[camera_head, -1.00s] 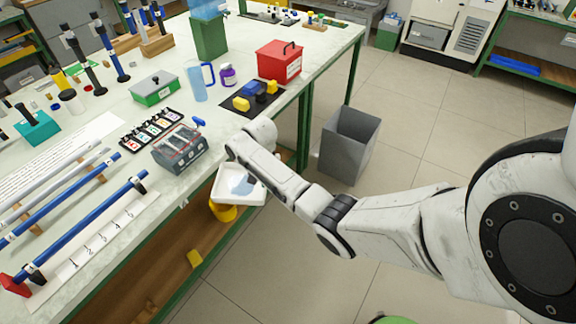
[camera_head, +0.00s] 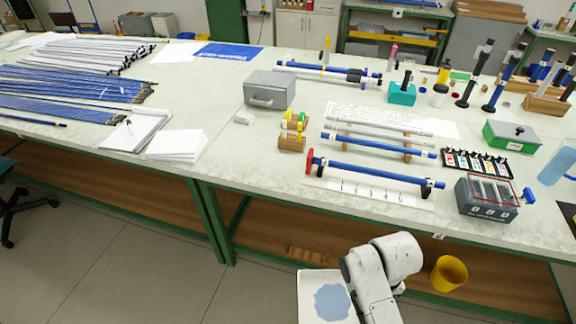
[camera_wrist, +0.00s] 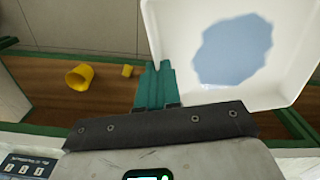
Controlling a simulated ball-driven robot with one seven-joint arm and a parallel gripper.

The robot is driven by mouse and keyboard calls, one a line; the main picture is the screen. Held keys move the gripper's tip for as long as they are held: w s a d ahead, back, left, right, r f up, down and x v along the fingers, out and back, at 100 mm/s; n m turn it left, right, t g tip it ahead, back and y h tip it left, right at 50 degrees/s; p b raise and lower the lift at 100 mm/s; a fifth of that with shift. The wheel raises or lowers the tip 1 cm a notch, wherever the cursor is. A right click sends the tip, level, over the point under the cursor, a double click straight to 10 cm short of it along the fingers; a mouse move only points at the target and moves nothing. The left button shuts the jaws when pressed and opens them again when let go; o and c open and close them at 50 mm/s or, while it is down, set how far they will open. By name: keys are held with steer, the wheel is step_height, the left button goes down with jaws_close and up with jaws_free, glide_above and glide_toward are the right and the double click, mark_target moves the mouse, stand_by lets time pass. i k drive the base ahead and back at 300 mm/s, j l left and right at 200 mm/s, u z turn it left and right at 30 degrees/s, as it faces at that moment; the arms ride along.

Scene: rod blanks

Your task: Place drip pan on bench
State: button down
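The drip pan (camera_head: 308,297) is a white shallow tray with a blue-grey patch of liquid or stain in it. It is in front of the bench, below the level of the top, at the bottom of the head view. My gripper (camera_wrist: 156,85) has teal fingers shut on the pan's wall; the pan (camera_wrist: 185,72) fills the upper right of the wrist view. The fingertips are hidden in the head view. The bench (camera_head: 235,165) has a pale top and green frame. Its front edge is beyond the pan.
Near the front edge stand a grey case (camera_head: 486,198), a rod stand with blue rods (camera_head: 375,174) and white paper sheets (camera_head: 177,145). A grey metal box (camera_head: 270,91) is farther back. Bare top shows left of the rods. A yellow bucket (camera_head: 449,273) is on the lower shelf.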

mark_target(250, 162)
steer(key=i+u, duration=0.2)
steer(key=u, duration=0.15)
steer(key=i+u, duration=0.3)
steer(key=i+l+u, duration=0.1)
steer(key=u, duration=0.25)
